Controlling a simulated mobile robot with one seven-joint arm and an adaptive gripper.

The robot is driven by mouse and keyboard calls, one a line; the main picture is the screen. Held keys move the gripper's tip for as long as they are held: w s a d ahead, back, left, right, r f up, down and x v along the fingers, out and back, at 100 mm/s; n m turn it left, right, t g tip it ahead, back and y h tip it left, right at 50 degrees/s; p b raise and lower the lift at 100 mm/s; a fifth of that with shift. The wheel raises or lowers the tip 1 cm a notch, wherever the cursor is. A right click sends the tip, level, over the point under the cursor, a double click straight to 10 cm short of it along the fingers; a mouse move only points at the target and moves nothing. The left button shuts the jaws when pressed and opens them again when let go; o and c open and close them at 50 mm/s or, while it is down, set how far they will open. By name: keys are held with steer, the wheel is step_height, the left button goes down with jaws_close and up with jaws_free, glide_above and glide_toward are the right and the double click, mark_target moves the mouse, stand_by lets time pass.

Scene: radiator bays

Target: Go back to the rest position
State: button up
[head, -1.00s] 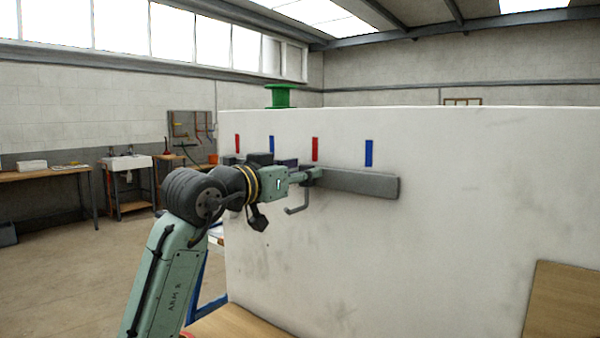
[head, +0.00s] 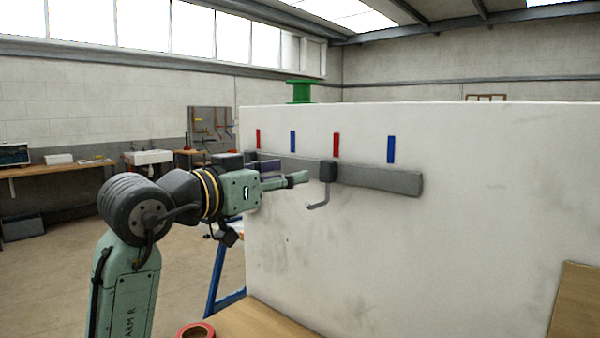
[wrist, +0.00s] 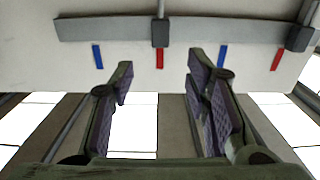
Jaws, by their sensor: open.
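My gripper (head: 300,179) is open and empty in front of the white wall panel (head: 400,250). In the wrist view both padded fingers (wrist: 160,80) stand apart with nothing between them. A grey rail (head: 385,179) runs along the panel. A dark block with a hook (head: 327,172) sits on the rail below the right red mark (head: 336,146), just right of my fingertips and apart from them. The block also shows in the wrist view (wrist: 160,34). A second dark block (wrist: 300,38) sits farther along the rail, by the other red mark (wrist: 277,60).
Blue marks (head: 391,149) alternate with the red ones. A green spool (head: 301,91) shows above the panel's top edge. A red tape roll (head: 196,331) lies at the bottom by a wooden surface (head: 258,318). Open floor (head: 60,270) is at left, with a bench and sink behind.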

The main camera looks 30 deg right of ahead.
steer(key=shift+s+a, duration=0.25)
steer(key=shift+a, duration=0.25)
